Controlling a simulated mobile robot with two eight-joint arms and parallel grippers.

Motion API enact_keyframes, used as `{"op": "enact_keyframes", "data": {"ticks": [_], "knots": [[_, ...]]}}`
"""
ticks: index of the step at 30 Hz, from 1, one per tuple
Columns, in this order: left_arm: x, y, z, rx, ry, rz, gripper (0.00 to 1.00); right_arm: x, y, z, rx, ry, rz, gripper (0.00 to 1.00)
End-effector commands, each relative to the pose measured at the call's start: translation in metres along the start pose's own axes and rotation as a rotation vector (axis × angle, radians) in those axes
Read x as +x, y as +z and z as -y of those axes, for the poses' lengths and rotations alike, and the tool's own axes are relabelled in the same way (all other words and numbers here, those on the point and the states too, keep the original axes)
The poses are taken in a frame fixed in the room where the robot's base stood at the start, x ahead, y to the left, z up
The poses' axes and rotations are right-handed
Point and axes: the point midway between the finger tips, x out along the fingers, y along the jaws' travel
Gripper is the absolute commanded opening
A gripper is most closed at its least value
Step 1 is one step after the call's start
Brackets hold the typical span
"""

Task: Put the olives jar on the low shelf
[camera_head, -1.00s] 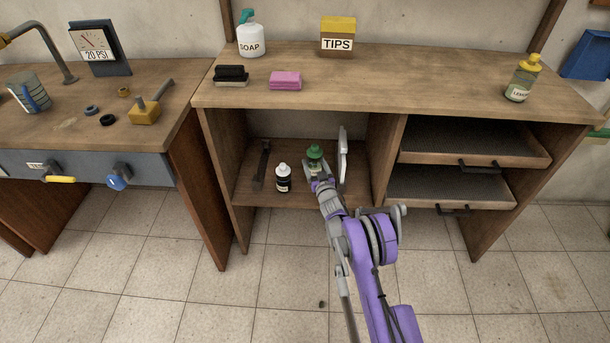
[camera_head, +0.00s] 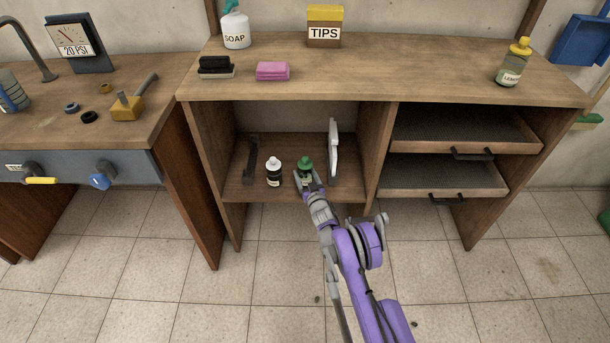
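A small jar with a green lid (camera_head: 305,162), which I take to be the olives jar, is between the fingers of my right gripper (camera_head: 306,181). Its label is hidden by the gripper. The jar is upright inside the open left bay of the workbench, just over or on the low shelf (camera_head: 341,187); I cannot tell if it touches. My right gripper reaches in from the front, with a finger on either side of the jar. My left gripper is not in view.
A dark bottle with a white cap (camera_head: 274,174) stands close left of the jar. A dark bracket-like object (camera_head: 250,160) is farther left, and a white upright plate (camera_head: 333,150) is at the right. The bay's side panels and the bench top (camera_head: 380,80) surround the gripper.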

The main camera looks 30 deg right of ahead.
Motion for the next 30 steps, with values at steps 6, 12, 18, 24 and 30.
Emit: {"op": "enact_keyframes", "data": {"ticks": [6, 12, 18, 24, 30], "knots": [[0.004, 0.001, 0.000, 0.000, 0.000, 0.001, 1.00, 0.000, 0.005, 0.000, 0.000, 0.000, 0.000, 0.82], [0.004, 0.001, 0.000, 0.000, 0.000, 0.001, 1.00, 0.000, 0.004, 0.000, 0.000, 0.000, 0.000, 1.00], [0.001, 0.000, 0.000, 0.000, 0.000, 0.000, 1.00, 0.000, 0.001, 0.000, 0.000, 0.000, 0.000, 1.00], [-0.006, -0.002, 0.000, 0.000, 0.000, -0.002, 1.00, -0.024, -0.001, 0.000, 0.000, 0.000, 0.000, 1.00], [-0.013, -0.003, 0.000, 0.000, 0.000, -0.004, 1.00, -0.069, -0.002, 0.000, 0.000, 0.000, 0.000, 1.00]]}}
